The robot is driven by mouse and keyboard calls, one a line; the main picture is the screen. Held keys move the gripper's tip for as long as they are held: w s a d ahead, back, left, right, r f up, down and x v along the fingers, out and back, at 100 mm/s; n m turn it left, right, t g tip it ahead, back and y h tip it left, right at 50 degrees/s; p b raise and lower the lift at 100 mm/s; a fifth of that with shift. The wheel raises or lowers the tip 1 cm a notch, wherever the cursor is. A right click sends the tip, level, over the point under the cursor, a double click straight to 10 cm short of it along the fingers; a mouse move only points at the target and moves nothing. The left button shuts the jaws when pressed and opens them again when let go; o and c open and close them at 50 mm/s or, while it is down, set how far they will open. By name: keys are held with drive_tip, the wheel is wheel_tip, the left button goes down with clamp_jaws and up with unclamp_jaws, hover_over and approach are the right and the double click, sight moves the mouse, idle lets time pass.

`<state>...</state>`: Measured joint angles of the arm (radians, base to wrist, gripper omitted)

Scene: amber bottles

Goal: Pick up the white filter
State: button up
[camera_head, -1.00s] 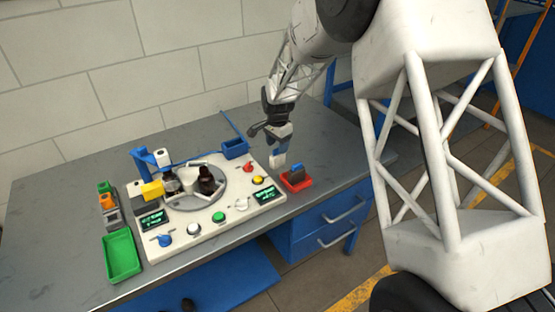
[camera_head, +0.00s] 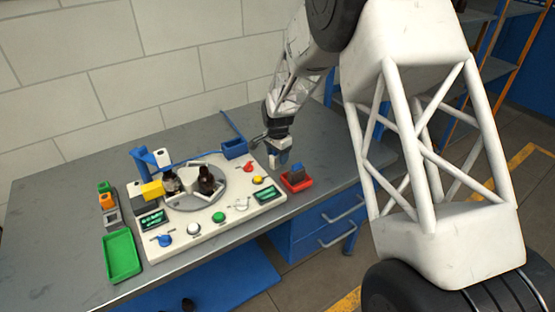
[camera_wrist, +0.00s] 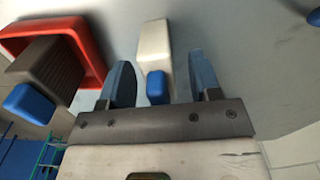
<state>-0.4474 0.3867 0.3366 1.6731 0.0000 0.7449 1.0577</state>
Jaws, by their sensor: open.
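The white filter (camera_wrist: 154,45) is a pale block with a blue knob on its near end, seen in the wrist view. My gripper (camera_wrist: 160,62) is open, one blue-grey finger on each side of the filter. Gaps show between the fingers and the block, and I cannot tell how far it lies beyond the fingertips. In the head view, my gripper (camera_head: 279,156) is low over the right part of the table, and the white filter (camera_head: 274,161) shows only as a small pale patch at its fingers.
A red tray (camera_wrist: 97,55) holding a grey block with a blue knob (camera_wrist: 30,102) sits close to the left; it also shows in the head view (camera_head: 298,188). The white station (camera_head: 180,240) with amber bottles (camera_head: 208,181) is left of my gripper. A blue bin (camera_head: 234,149) stands behind.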

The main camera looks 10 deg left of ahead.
drive_tip(key=shift+c, duration=0.4)
drive_tip(key=c, duration=0.9)
drive_tip(key=shift+r, duration=0.15)
wheel_tip(320, 180, up, 10)
drive_tip(key=shift+f, duration=0.1)
drive_tip(key=shift+a, duration=0.15)
idle(0.4)
drive_tip(key=a+r, duration=0.1)
drive_tip(key=a, duration=0.4)
drive_tip(key=a+r+m, duration=0.1)
drive_tip(key=a, duration=0.5)
drive_tip(key=a+r+m, duration=0.1)
drive_tip(key=a+r, duration=0.1)
drive_tip(key=a, duration=0.3)
drive_tip(key=shift+a, duration=0.15)
